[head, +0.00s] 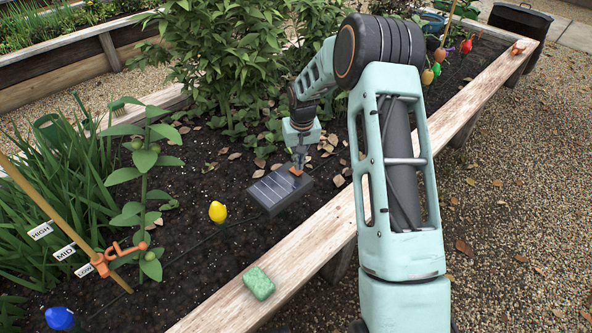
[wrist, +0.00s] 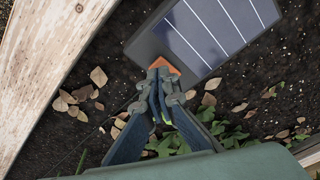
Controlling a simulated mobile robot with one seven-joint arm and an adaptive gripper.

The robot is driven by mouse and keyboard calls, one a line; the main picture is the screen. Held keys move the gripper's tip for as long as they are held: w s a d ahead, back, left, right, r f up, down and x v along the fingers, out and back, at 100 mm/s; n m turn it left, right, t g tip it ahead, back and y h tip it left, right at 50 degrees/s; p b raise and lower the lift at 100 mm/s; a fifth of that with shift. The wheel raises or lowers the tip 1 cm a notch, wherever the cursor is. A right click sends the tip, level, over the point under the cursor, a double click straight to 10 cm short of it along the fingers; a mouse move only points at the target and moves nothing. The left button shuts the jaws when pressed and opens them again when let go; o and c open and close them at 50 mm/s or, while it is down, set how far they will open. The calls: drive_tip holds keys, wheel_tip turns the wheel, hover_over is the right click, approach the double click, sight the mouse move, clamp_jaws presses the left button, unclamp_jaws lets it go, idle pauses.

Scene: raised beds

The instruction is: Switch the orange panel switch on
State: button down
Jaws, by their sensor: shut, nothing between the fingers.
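A dark solar panel (head: 270,190) with pale grid lines lies on the soil of the raised bed; it also fills the upper right of the wrist view (wrist: 222,28). The orange switch (wrist: 163,65) is at the panel's near corner in the wrist view, partly covered by my fingers. It shows as a small orange patch in the head view (head: 296,171). My gripper (wrist: 164,84) is shut and empty, its fingertips right at the switch. I cannot tell whether they touch it. The switch's position cannot be read.
The bed's wooden edge (head: 300,248) runs along the near side with a green sponge (head: 258,283) on it. A cable leads past a yellow bulb (head: 217,212) towards a blue bulb (head: 60,318). A stake with an orange clip (head: 104,260) stands left. A leafy bush (head: 225,55) grows behind.

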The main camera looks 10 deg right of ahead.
sight(299, 172)
drive_tip(key=shift+f+b, duration=0.55)
drive_tip(key=shift+f, duration=0.5)
idle(0.9)
drive_tip(key=shift+r, duration=0.1)
drive_tip(key=shift+r+p, duration=2.3)
drive_tip(key=shift+r, duration=1.15)
